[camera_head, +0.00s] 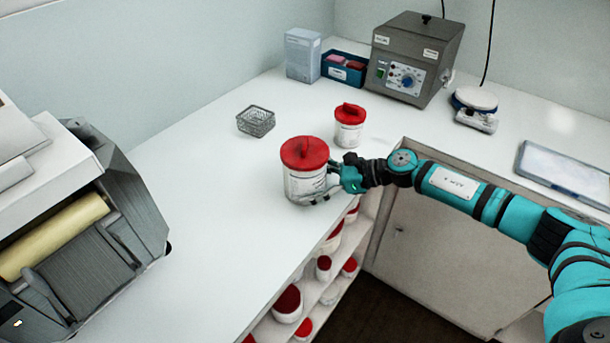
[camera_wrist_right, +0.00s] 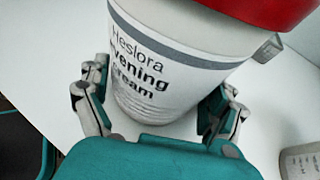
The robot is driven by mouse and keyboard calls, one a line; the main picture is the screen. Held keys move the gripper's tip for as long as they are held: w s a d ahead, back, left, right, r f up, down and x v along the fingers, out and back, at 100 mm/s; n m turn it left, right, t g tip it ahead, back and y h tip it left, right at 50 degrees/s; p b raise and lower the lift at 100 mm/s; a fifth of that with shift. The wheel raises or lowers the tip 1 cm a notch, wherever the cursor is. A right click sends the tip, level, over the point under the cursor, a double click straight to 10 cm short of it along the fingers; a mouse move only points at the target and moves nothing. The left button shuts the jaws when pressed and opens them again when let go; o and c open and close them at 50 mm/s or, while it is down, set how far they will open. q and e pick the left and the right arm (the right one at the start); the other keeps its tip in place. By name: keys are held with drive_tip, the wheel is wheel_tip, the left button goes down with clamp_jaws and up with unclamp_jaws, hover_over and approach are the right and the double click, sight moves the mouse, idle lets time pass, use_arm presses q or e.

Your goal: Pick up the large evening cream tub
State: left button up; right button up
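The large evening cream tub (camera_head: 304,186) is white with a red lid and stands upright on the white counter near its front edge. In the right wrist view the tub (camera_wrist_right: 165,75) fills the middle, and its label reads "Heslora Evening Cream". My right gripper (camera_head: 328,190) reaches in from the right at the tub's lower body. In the wrist view its fingers (camera_wrist_right: 158,105) lie on either side of the tub, very close to its wall. I cannot tell whether both press on it. My left gripper is not in view.
A smaller red-lidded tub (camera_head: 349,130) stands behind and right of the large one. A wire basket (camera_head: 256,121) sits behind it to the left. A grey machine (camera_head: 80,240) stands at left. Shelves below the counter hold several red-lidded tubs (camera_head: 288,302).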

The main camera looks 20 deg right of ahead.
drive_tip(key=c, duration=0.4)
drive_tip(key=shift+c, duration=0.3)
drive_tip(key=shift+r, duration=0.15)
